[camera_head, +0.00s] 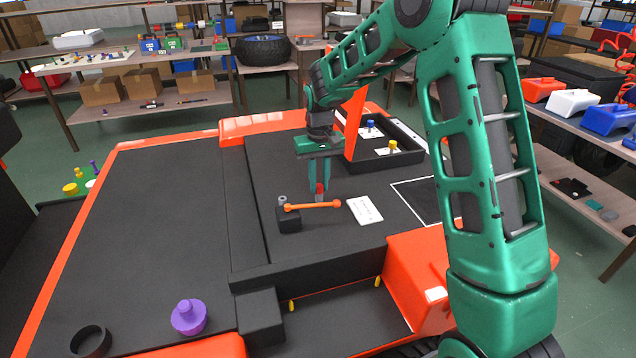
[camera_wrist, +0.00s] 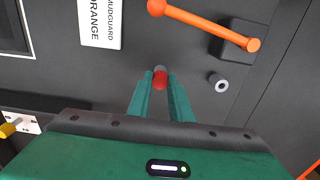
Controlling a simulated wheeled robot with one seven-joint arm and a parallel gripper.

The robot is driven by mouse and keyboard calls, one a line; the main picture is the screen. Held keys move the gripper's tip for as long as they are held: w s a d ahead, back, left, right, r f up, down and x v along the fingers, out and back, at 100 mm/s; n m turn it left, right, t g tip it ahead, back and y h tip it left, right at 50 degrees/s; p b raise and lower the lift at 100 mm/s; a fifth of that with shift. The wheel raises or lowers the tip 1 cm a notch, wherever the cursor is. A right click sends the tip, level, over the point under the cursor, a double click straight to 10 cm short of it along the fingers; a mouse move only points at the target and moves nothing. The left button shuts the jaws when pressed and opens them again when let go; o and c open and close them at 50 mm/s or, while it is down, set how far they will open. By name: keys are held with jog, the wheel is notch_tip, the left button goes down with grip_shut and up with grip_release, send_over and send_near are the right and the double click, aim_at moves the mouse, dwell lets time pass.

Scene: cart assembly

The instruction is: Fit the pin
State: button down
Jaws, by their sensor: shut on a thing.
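My gripper (camera_head: 319,188) points down over the dark cart deck, with its fingers closed around a small pin (camera_head: 319,187) with a red top and a grey lower end. In the wrist view, the pin (camera_wrist: 160,78) sits between the fingertips; its far end is partly hidden. A grey ring-like piece with a dark hole (camera_wrist: 218,83) shows beside the block, right of my fingertips in the wrist view. I cannot tell whether the pin touches anything below.
A white mudguard label card (camera_head: 366,210) lies right of the rod. A black tray (camera_head: 385,162) with yellow and blue pieces stands behind. A purple knobbed piece (camera_head: 188,317) and a black ring (camera_head: 91,341) are front left. The left deck is mostly clear.

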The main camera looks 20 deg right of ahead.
jog(key=c, duration=1.5)
grip_release()
notch_tip(320, 180, up, 10)
jog(key=s+d+r+m, duration=0.2)
jog(key=s+d+r, duration=0.2)
jog(key=s+d, duration=0.45)
jog(key=s+d+f+m, duration=0.1)
jog(key=s+d, duration=0.2)
jog(key=s, duration=0.8)
jog(key=s+d+f+m, duration=0.1)
jog(key=s+d+m, duration=0.1)
jog(key=s, duration=0.9)
jog(key=s+d+f+m, duration=0.1)
jog(key=s+d, duration=0.3)
jog(key=s, duration=0.7)
jog(key=shift+s+f, duration=0.3)
jog(key=shift+s, duration=0.05)
